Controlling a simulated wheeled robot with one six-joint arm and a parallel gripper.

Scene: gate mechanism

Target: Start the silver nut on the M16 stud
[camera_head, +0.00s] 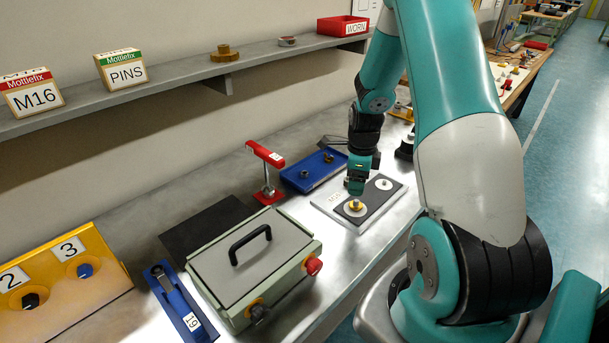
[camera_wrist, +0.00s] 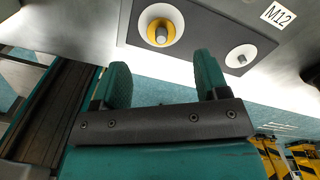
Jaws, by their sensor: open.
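The stud plate (camera_head: 330,212) lies on the bench, with a dark inset and two studs on pale round discs. The near stud (camera_head: 356,205) has a yellow ring at its base; the far stud (camera_head: 383,184) is plain grey. In the wrist view, the ringed stud (camera_wrist: 161,34) and plain stud (camera_wrist: 241,57) show beyond my fingers, with an M12 label (camera_wrist: 278,14) beside the plain one. My gripper (camera_head: 356,186) is over the plate, open and empty, its fingers (camera_wrist: 164,80) apart. A small grey nut-like piece (camera_head: 304,173) is in the blue tray (camera_head: 292,180); whether it is the silver nut is unclear.
A red-topped stand (camera_head: 266,156) rises left of the tray. A green-grey box (camera_head: 255,262) with a black handle and a blue holder marked 19 (camera_head: 185,312) are nearer.

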